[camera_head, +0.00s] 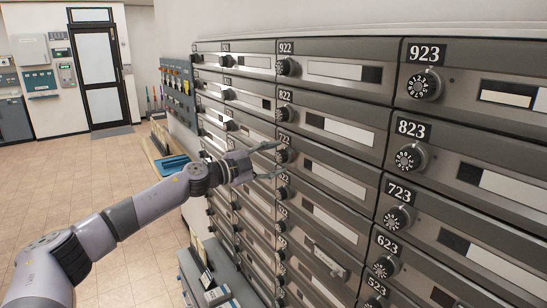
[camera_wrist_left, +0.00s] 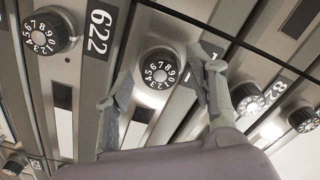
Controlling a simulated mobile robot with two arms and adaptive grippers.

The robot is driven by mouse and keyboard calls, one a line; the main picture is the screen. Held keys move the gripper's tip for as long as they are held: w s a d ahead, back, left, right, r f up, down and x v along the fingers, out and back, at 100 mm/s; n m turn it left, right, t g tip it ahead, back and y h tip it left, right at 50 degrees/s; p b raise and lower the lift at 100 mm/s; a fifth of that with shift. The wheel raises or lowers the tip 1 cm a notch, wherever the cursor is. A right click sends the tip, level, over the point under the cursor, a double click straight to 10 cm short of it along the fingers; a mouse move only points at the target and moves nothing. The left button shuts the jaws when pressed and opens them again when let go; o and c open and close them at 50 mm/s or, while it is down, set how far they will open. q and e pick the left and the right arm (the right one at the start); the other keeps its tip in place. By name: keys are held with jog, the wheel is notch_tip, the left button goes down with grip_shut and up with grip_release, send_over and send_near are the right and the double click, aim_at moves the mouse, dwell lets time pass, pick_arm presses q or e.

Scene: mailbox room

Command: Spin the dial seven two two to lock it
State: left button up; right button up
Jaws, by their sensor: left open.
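The dial of box 722 (camera_head: 284,155) is a round black knob with white numbers on a grey mailbox door in the head view. It also shows in the left wrist view (camera_wrist_left: 160,71), round and facing the camera. My left gripper (camera_head: 274,159) is open, with one finger above and one below the dial in the head view. In the wrist view its fingers (camera_wrist_left: 162,86) stand on either side of the dial with nothing between them but the dial, and I cannot tell whether they touch it. The 722 label is partly hidden by a finger. My right gripper is not in view.
Neighbouring dials sit close by: 822 (camera_head: 284,96) above and 622 (camera_wrist_left: 46,34) beside it in the wrist view. More doors with dials, such as 723 (camera_head: 397,219), fill the wall to the right. Tiled floor (camera_head: 130,180) lies free at left.

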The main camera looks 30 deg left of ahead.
pick_arm(q)
jog(key=shift+c, duration=0.3)
jog(key=c, duration=1.1)
